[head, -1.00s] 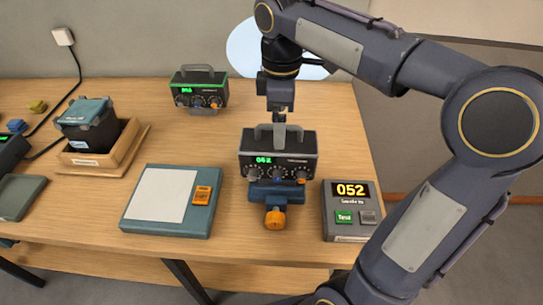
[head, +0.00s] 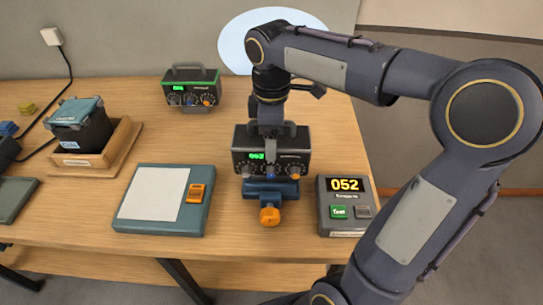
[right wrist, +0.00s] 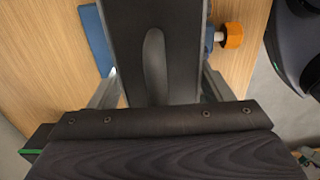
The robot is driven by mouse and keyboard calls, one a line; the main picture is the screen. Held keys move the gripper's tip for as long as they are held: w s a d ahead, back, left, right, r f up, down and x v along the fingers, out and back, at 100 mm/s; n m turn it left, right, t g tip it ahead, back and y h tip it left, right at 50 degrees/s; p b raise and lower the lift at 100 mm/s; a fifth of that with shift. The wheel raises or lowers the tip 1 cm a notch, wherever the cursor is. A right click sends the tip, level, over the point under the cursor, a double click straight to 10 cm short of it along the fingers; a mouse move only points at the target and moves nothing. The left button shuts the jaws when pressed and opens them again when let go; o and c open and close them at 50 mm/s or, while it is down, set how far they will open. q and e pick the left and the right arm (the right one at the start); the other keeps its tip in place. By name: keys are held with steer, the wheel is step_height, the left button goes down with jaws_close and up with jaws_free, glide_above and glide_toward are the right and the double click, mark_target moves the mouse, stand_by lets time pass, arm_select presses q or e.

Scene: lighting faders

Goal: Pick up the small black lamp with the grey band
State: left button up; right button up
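A small black box-shaped unit with a grey band, knobs and a green readout (head: 298,160) stands upright at a blue clamp with an orange knob (head: 270,214); I take it for the lamp. My right gripper (head: 271,150) is down over it, with one finger hanging in front of its face. In the right wrist view, the dark body and its handle (right wrist: 155,65) lie between my two fingers (right wrist: 160,88), which stand apart at either side; contact is not clear. My left gripper is out of view.
A similar unit with a green band (head: 191,90) stands behind on the left. A teal pad with an orange switch (head: 130,208) lies front left, and a grey 052 display box (head: 346,220) is close on the right. A wooden tray (head: 122,148) holds a dark box.

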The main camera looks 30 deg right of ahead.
steer(key=c, duration=1.2)
steer(key=shift+r, duration=0.15)
steer(key=shift+c, duration=0.4)
steer(key=shift+w+r, duration=0.1)
